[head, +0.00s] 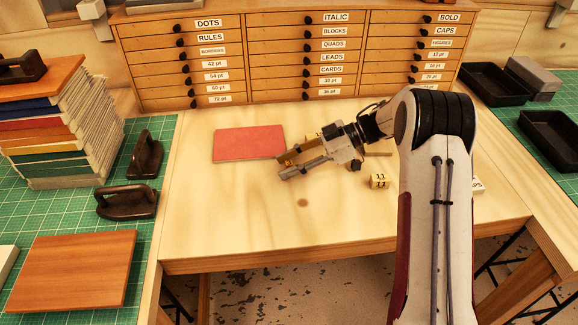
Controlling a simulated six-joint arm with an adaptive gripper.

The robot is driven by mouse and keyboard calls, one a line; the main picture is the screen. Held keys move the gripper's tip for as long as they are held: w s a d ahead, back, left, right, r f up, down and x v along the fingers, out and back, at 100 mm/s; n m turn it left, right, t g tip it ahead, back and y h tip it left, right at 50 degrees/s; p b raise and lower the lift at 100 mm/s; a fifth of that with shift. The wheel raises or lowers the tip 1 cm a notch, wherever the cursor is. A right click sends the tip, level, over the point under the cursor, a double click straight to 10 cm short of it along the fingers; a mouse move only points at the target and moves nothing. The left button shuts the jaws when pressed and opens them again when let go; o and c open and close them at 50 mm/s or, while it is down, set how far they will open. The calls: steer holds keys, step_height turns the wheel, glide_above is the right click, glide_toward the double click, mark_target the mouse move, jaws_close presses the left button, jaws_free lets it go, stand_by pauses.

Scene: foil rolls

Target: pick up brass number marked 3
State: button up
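My gripper (281,166) is low over the middle of the light wood table, pointing left, with its fingers apart. A brass-coloured patch shows at the upper finger; I cannot tell whether it is a piece between the fingers or one lying behind them. A small brass block (379,181) with dark marks stands on the table to the right of the gripper; its marks are too small to read surely. Another yellowish piece (311,137) is partly hidden behind the gripper. I cannot make out a clear 3 on any piece.
A red pad (249,143) lies left of the gripper. A labelled drawer cabinet (285,60) stands at the back. My arm hides part of the table's right side, where a small white label (478,186) shows. The table's front left is clear.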

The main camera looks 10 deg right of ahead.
mark_target(289, 162)
jaws_close()
steer(key=shift+r, duration=0.1)
steer(key=shift+r, duration=4.95)
